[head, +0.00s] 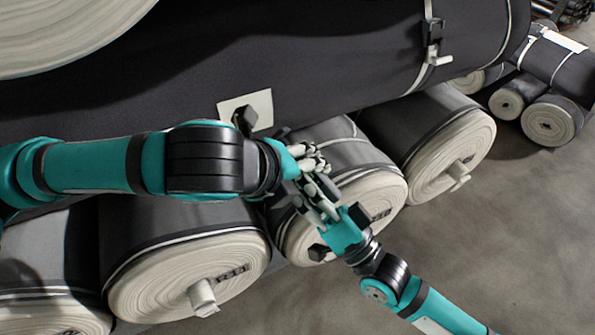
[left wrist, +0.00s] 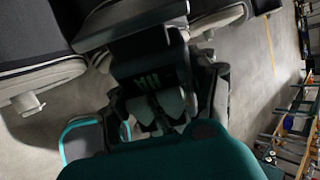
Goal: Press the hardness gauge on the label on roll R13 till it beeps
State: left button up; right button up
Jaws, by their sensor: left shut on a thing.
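My left gripper (head: 312,170) reaches in from the left in the head view. It is shut on a dark boxy device, seemingly the hardness gauge (left wrist: 150,80), with faint green marks in the left wrist view. My right gripper (head: 335,218) comes from the lower right and overlaps the left fingers; its jaw opening is unclear. Both are in front of the middle lower roll (head: 295,240). A white label (head: 260,103) is on the big dark roll (head: 300,60) above, partly covered by my left arm.
Another lower roll (head: 150,285) with a protruding core lies left, and one (head: 450,150) lies right. Smaller rolls (head: 550,120) lie at the far right. Bare floor (head: 510,235) is open at the lower right. Shelving (left wrist: 295,120) stands right in the left wrist view.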

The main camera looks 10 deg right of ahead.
jog(key=shift+o, duration=1.2)
